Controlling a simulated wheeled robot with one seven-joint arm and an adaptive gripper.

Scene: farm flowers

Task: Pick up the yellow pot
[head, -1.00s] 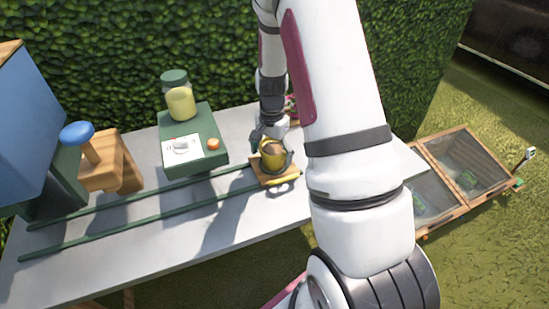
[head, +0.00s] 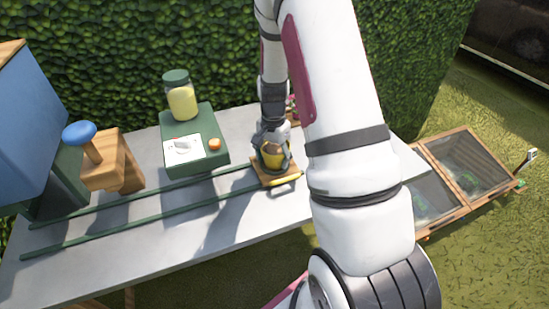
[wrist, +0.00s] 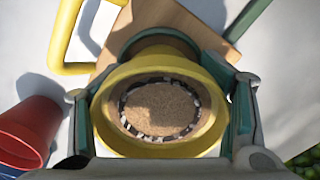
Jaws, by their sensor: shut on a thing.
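The yellow pot (head: 273,158) stands on a small wooden carriage (head: 267,180) at the right end of the green rails. In the wrist view the pot's yellow rim (wrist: 160,148) surrounds brown soil with a dark and pale speckled ring in it. My gripper (wrist: 160,112) comes down from above, with one finger on each side of the pot, and is shut on it. The pot looks upright. I cannot tell whether it is clear of the carriage. My gripper hides part of the pot in the head view.
A yellow handle (head: 287,180) is at the carriage's front edge. A red pot (wrist: 28,128) and a blue pot (wrist: 15,168) are close by on the left in the wrist view. A green box with a jar (head: 181,97) stands left on the grey table (head: 130,255).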

